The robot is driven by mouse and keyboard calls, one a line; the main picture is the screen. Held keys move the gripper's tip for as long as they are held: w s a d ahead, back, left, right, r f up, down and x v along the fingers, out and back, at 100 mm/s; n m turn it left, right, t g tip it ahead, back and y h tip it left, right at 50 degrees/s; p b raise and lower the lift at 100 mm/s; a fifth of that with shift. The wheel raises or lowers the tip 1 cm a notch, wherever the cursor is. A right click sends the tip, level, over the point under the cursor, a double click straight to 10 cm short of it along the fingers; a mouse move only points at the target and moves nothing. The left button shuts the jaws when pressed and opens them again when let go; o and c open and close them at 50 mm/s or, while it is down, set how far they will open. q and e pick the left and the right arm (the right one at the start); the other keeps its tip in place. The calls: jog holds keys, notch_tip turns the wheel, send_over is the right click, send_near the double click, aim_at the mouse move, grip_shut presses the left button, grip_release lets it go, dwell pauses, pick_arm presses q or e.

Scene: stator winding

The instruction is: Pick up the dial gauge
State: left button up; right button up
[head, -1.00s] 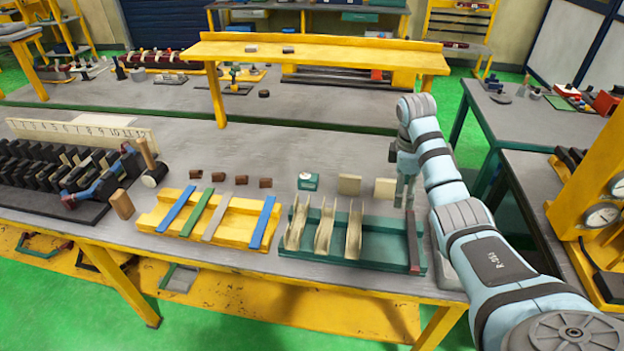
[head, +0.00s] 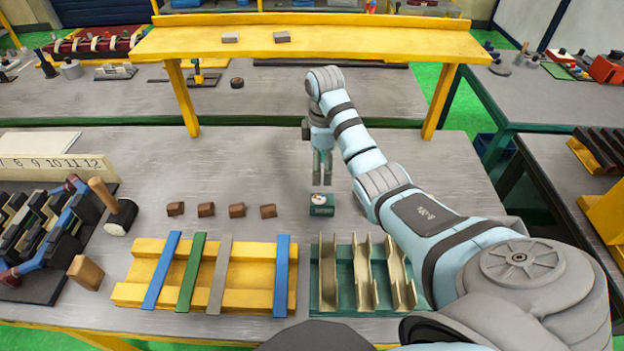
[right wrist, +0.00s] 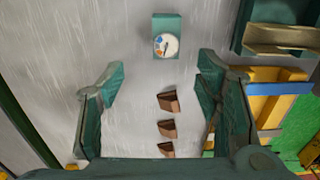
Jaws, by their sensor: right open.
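The dial gauge is a small green block with a white round dial (head: 321,204). It sits on the grey bench behind the green rack. My right gripper (head: 322,175) points down just beyond the gauge in the head view and is apart from it. In the right wrist view the gauge (right wrist: 168,36) lies at the top centre, ahead of the open fingertips (right wrist: 158,80). My left gripper is in neither view.
Several brown blocks (head: 206,210) stand in a row left of the gauge. The green rack (head: 340,275) with pale channels and the yellow rack (head: 125,293) with coloured strips are in front. A yellow raised shelf (head: 300,42) stands behind.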

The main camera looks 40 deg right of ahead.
aim_at(323, 200)
jog(key=f+b, duration=0.1)
jog(key=f, duration=0.2)
jog(key=shift+s+f+b, duration=0.25)
jog(key=shift+s+b, duration=0.1)
jog(key=f, duration=0.1)
jog(key=s+f, duration=0.1)
jog(key=f, duration=0.5)
jog(key=f+b, duration=0.1)
jog(key=f, duration=0.1)
jog(key=shift+w+a+f, duration=0.1)
jog(key=shift+w+f, duration=0.25)
jog(key=shift+f, duration=0.05)
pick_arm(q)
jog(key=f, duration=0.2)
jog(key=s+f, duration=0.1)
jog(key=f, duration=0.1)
pick_arm(e)
jog(key=shift+s, duration=0.15)
jog(key=shift+c, duration=0.8)
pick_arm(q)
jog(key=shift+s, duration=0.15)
pick_arm(e)
jog(key=c, duration=1.1)
